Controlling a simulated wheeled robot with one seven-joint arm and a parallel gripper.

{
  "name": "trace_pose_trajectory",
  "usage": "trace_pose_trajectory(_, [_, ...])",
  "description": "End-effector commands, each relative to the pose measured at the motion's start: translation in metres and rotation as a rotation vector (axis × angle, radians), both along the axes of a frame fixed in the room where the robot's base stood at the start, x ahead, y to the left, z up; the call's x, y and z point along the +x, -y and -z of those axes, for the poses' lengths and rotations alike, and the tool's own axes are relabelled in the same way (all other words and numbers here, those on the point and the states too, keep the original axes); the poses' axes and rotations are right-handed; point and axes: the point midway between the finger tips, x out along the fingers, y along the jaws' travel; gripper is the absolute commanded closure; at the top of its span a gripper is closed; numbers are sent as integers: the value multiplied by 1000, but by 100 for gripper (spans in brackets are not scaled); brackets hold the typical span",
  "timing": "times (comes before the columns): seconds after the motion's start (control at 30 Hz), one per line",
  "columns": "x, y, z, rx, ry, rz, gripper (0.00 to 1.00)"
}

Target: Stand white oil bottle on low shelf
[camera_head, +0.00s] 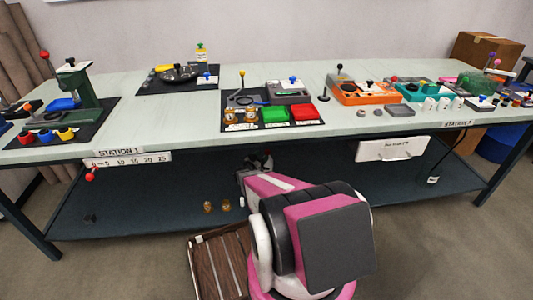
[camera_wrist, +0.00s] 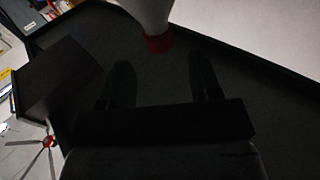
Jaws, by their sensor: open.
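In the wrist view a white bottle (camera_wrist: 147,10) with a red cap or collar (camera_wrist: 158,43) enters from the top edge; the rest of it is cut off. My gripper (camera_wrist: 162,72) is open, with its two dark fingers apart and nothing between them. The red end lies just beyond the fingertips, near the middle of the gap. In the head view my arm reaches under the table, over the dark low shelf (camera_head: 130,205). My fingers and the bottle cannot be made out clearly there.
The table (camera_head: 210,130) above the shelf carries several stations of tools and trays. Small brass-coloured pieces (camera_head: 207,206) lie on the shelf left of my arm. A white panel (camera_head: 391,149) hangs under the table at right. The shelf's left part is mostly clear.

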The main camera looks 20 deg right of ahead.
Motion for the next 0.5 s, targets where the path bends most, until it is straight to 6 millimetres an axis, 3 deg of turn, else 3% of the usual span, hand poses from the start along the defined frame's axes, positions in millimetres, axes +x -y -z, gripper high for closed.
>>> trace_pose_trajectory(0.2, [-17, -30, 1, 0, 0, 0, 42])
trace_pose_trajectory(0.5, [-23, -41, 3, 0, 0, 1, 42])
